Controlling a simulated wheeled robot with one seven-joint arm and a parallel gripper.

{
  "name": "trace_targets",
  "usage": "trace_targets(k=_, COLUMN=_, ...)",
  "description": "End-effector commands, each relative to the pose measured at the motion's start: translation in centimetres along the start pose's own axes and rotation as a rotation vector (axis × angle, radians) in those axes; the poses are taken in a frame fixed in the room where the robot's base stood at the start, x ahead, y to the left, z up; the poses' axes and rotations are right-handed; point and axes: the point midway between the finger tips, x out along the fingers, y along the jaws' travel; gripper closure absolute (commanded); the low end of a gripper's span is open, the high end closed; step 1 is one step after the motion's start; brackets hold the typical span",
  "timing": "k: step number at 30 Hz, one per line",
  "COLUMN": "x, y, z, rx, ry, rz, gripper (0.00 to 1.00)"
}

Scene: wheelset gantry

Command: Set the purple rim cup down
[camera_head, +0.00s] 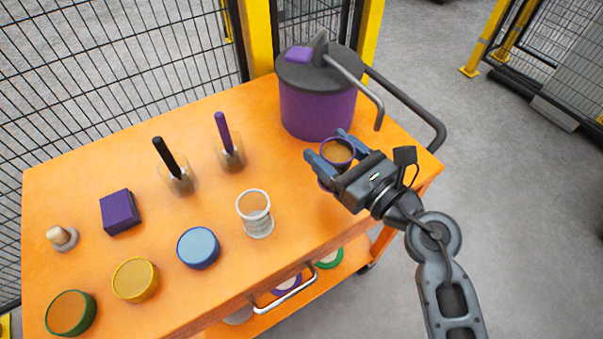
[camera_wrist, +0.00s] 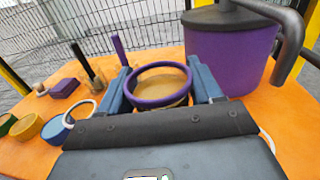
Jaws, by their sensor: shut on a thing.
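The purple rim cup (camera_head: 337,151) is held between the fingers of my gripper (camera_head: 334,147), over the right part of the orange cart top (camera_head: 290,190). In the wrist view the cup's purple rim (camera_wrist: 159,69) is round and open, with an orange-brown inside, and a blue finger of my gripper (camera_wrist: 160,88) stands on each side. The cup looks roughly upright. Its underside is mostly hidden, so I cannot tell whether it touches the cart top.
A purple kettle (camera_head: 318,105) with a grey spout stands just behind the cup. A clear white-rimmed cup (camera_head: 255,213), blue tub (camera_head: 198,248), yellow tub (camera_head: 135,280), green-rimmed tub (camera_head: 70,314), purple box (camera_head: 119,212) and two handled tools in glass holders (camera_head: 230,155) stand to the left.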

Motion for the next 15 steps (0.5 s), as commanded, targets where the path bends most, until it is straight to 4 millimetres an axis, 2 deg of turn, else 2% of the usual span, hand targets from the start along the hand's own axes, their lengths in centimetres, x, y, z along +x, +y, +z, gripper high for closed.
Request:
trace_targets(k=3, x=1.6, y=2.0, z=-1.4, rx=0.001, ry=0.001, rz=0.004, gripper=0.74)
trace_targets(k=6, x=2.5, y=3.1, z=-2.3, rx=0.001, ry=-0.001, rz=0.002, gripper=0.74)
trace_targets(k=11, x=3.2, y=3.9, z=-3.0, rx=-0.001, ry=0.0, rz=-0.001, gripper=0.74)
trace_targets(k=15, x=3.2, y=3.9, z=-4.8, rx=0.001, ry=0.002, rz=-0.001, gripper=0.74)
